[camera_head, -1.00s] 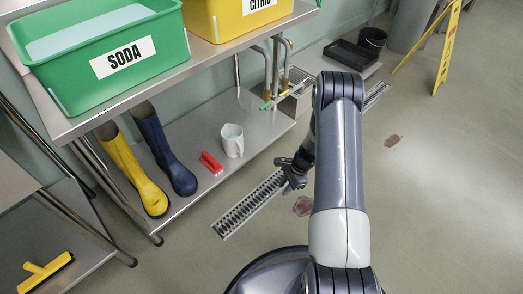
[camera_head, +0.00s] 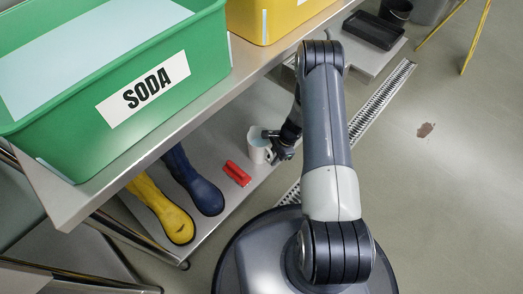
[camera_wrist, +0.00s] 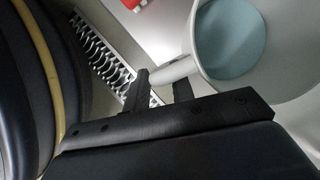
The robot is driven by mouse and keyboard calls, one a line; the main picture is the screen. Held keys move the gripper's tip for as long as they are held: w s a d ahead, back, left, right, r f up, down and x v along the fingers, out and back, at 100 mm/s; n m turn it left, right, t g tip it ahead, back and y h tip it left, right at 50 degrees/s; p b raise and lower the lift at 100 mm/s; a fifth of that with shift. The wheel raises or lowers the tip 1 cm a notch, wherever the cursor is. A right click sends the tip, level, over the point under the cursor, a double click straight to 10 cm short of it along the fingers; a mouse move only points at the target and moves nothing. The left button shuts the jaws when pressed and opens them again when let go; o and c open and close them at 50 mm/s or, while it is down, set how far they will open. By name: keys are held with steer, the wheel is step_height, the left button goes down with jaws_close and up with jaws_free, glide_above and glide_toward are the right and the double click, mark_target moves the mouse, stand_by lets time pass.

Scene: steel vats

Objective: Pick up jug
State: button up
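The white jug (camera_head: 256,150) stands upright on the lower steel shelf, with pale blue inside. It also shows large in the wrist view (camera_wrist: 284,75), at the upper right, with its handle (camera_wrist: 172,72) pointing left. My gripper (camera_head: 277,146) is at the jug's right side, close to the handle. In the wrist view my gripper (camera_wrist: 158,88) has its two dark fingers apart, with the handle passing at their tips. I cannot tell whether the fingers touch it.
A red brush (camera_head: 237,173) lies left of the jug, then blue (camera_head: 203,190) and yellow boots (camera_head: 163,213). The upper shelf with the green SODA tub (camera_head: 150,85) and yellow tub (camera_head: 285,18) overhangs. A floor drain (camera_head: 382,100) runs alongside; open floor lies right.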

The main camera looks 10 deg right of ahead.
jaws_close()
steer(key=shift+r, duration=0.25)
stand_by(0.6)
step_height(320, 180, up, 10)
steer(key=p, duration=0.3)
steer(key=shift+f+p, duration=0.2)
steer(key=shift+p, duration=0.15)
stand_by(0.4)
steer(key=shift+c, duration=1.5)
jaws_free()
jaws_close()
